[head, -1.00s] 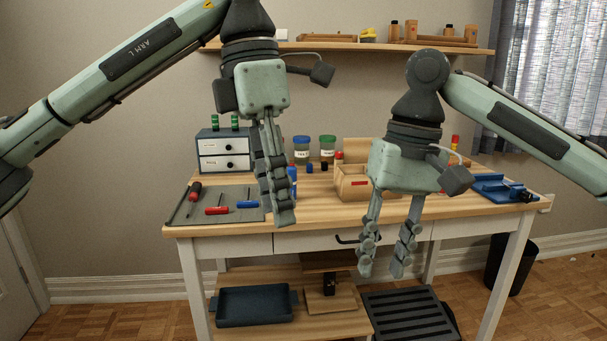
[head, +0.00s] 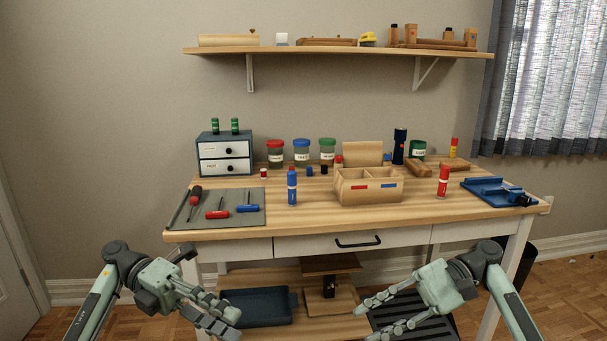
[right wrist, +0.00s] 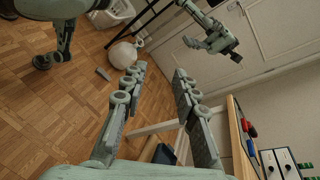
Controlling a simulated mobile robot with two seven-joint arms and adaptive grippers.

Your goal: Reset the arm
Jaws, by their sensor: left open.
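My left gripper (head: 215,312) is low in the head view, in front of the desk's left side and below the desktop. Its jaws are open and empty. My right gripper (head: 378,317) is low in the head view, in front of the desk's right half. Its two fingers are spread apart with nothing between them. In the right wrist view my right gripper (right wrist: 160,85) also shows its fingers apart over the wooden floor. Neither gripper touches anything on the desk.
The desk (head: 340,220) holds a grey tool mat (head: 250,217), a blue bottle (head: 292,186), a wooden organiser (head: 368,198), a red bottle (head: 443,181) and a blue vise (head: 497,191). A blue tray (head: 257,307) lies on the lower shelf. A waste bin stands behind the right leg.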

